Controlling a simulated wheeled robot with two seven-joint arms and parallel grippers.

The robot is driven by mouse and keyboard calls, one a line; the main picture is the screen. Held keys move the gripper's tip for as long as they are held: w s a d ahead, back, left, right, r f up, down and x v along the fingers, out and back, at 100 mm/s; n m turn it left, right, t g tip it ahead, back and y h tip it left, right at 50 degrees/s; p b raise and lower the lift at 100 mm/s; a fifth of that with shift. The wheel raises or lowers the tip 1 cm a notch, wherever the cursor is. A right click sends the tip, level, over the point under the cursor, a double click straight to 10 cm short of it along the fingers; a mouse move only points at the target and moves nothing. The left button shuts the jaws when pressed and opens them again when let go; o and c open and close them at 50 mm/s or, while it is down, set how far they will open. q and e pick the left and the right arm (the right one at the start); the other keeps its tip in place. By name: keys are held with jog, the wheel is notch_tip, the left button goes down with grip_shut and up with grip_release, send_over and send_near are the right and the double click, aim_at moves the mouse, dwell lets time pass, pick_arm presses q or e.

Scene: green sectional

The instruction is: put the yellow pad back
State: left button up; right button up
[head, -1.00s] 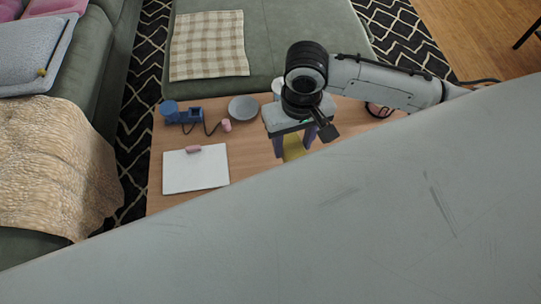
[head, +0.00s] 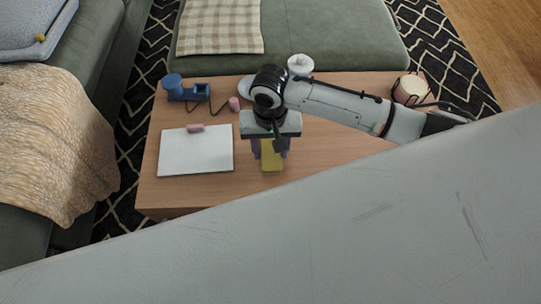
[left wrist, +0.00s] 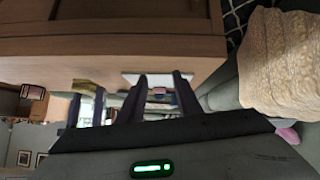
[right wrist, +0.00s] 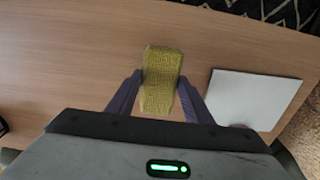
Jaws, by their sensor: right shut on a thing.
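The yellow pad (head: 271,158) is a textured block between the fingers of my right gripper (head: 270,150), over the wooden table. In the right wrist view the pad (right wrist: 161,75) sits between the two purple fingers of the right gripper (right wrist: 158,88), and its far end sticks out past their tips. Whether the pad touches the table is not clear. My left gripper (left wrist: 161,78) shows only in the left wrist view, fingers apart with nothing visible between them, beside the table's side.
On the wooden table (head: 340,135), a white flat board (head: 195,155) lies left of the pad with a pink piece (head: 195,128) at its edge. A blue device (head: 187,90), a white cup (head: 300,65) and a wire-held candle (head: 410,90) stand toward the back. The table's right part is clear.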

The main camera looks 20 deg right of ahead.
aim_at(271, 152)
notch_tip(271, 152, down, 3)
jog(key=shift+b, duration=0.4)
jog(key=o, duration=0.9)
jog(key=shift+o, duration=0.2)
